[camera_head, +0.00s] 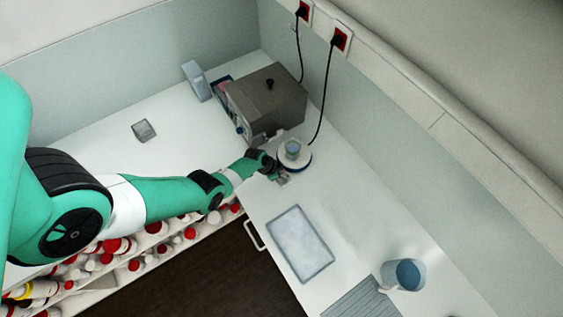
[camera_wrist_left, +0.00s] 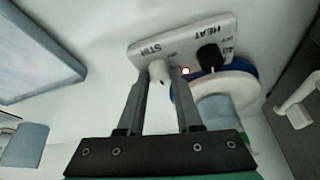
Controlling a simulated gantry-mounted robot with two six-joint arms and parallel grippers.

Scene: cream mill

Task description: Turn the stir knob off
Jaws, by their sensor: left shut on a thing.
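The hot plate stirrer (camera_head: 304,167) stands on the white counter with a small glass vessel (camera_head: 292,149) on its round top. In the left wrist view its front panel (camera_wrist_left: 180,47) carries the labels STIR and HEAT. The white stir knob (camera_wrist_left: 158,71) is under the STIR label, and the black heat knob (camera_wrist_left: 209,57) is beside it. A red light (camera_wrist_left: 186,71) glows between the two knobs. My left gripper (camera_wrist_left: 160,88) is shut on the stir knob, with a finger on each side; it also shows at the stirrer's front in the head view (camera_head: 281,179).
A grey metal box (camera_head: 270,100) stands behind the stirrer. A black cable (camera_head: 325,95) runs down the wall to the stirrer. A shallow tray (camera_head: 300,245) and a blue jug (camera_head: 404,276) are nearer on the counter. Shelves of bottles (camera_head: 120,246) lie below my left arm.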

